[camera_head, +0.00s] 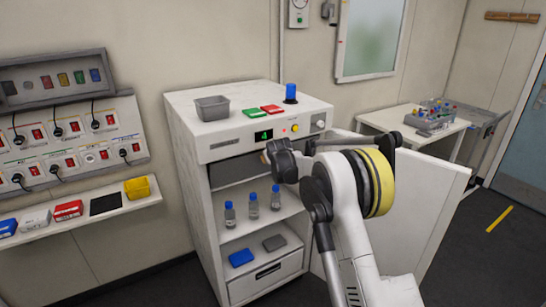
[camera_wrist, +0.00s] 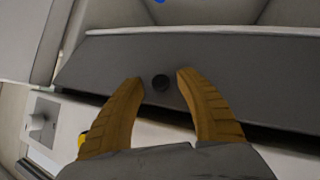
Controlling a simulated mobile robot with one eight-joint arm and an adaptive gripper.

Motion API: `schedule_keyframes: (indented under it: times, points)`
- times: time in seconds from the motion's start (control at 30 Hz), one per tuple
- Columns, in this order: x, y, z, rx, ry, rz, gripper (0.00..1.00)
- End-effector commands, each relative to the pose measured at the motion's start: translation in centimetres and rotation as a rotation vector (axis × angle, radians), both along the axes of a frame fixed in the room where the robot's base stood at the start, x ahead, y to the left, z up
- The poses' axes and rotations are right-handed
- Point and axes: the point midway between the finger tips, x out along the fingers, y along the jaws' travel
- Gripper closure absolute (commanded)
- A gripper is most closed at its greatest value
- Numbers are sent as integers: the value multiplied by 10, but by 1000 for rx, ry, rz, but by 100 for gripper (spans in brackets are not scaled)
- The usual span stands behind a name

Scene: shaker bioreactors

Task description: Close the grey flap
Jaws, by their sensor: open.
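The grey flap (camera_wrist: 235,72) spans the wrist view as a long dark grey panel with a round black knob (camera_wrist: 161,83). In the head view the grey flap (camera_head: 232,171) shows in the top opening of the white cabinet (camera_head: 196,190), below the control panel, partly hidden by my wrist. My gripper (camera_wrist: 161,79) is open, its two tan fingers pointing at the flap, one tip on each side of the knob. I cannot tell whether the fingers touch it. In the head view my gripper (camera_head: 268,156) is small and mostly hidden by the wrist.
The cabinet's white door (camera_head: 430,195) stands open at right, behind my arm. Blue-capped bottles (camera_head: 253,206) stand on the shelf below the flap. A grey bin (camera_head: 212,108) and a blue beacon (camera_head: 290,93) are on top. Free floor (camera_head: 490,240) lies at right.

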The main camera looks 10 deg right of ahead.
Motion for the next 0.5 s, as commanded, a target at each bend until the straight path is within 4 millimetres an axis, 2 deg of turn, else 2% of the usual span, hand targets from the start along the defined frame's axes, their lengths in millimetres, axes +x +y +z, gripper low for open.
schedule_keyframes:
  times: [0.17, 0.5]
  points:
    - [-11, 2, 8, 0, 0, 0, 57]
    - [-70, 9, 46, -1, 0, 1, 57]
